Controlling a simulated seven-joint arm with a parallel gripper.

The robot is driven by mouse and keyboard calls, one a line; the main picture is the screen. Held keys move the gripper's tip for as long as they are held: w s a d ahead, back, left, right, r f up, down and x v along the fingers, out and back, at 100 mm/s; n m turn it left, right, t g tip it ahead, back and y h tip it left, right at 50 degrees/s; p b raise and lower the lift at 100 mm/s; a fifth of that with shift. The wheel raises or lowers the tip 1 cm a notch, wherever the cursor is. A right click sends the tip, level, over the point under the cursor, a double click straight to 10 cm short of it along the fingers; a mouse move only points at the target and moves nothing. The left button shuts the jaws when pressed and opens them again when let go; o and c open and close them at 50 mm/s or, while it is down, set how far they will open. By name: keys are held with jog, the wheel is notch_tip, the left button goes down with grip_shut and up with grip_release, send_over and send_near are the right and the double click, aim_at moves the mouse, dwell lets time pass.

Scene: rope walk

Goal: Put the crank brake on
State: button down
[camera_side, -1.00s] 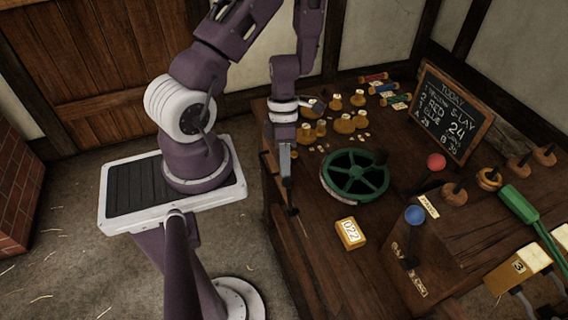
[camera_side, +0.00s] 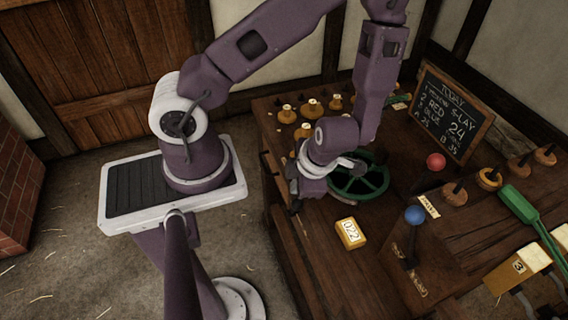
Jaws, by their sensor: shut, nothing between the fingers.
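The green spoked crank wheel (camera_side: 372,190) lies on the bench, its left and upper parts hidden behind my gripper and arm. My gripper (camera_side: 356,166) is above the wheel's left side, shut and empty, with its fingertips hard to make out. A lever with a red ball (camera_side: 436,161) stands right of the wheel, and a lever with a blue ball (camera_side: 414,215) stands nearer the front; I cannot read their labels well enough to tell which is the brake. A small dark piece (camera_side: 296,206) shows at the bench's left edge, just below my wrist; I cannot tell what it is.
A yellow counter block (camera_side: 351,233) reading 022 sits in front of the wheel. A chalkboard (camera_side: 451,112) stands at the back right. Several wooden bobbins (camera_side: 312,107) stand behind my wrist. A green-handled tool (camera_side: 520,204) lies at the right.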

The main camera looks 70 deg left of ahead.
jog(key=shift+d+f, duration=0.1)
jog(key=shift+d, duration=0.55)
jog(key=shift+d, duration=0.1)
jog(key=a+r, duration=0.1)
jog(key=w+a+r, duration=0.1)
jog(key=a+r, duration=0.1)
jog(key=shift+w+a+r, duration=0.1)
jog(key=shift+a+r, duration=0.05)
jog(key=v, duration=0.8)
jog(key=shift+r, duration=0.5)
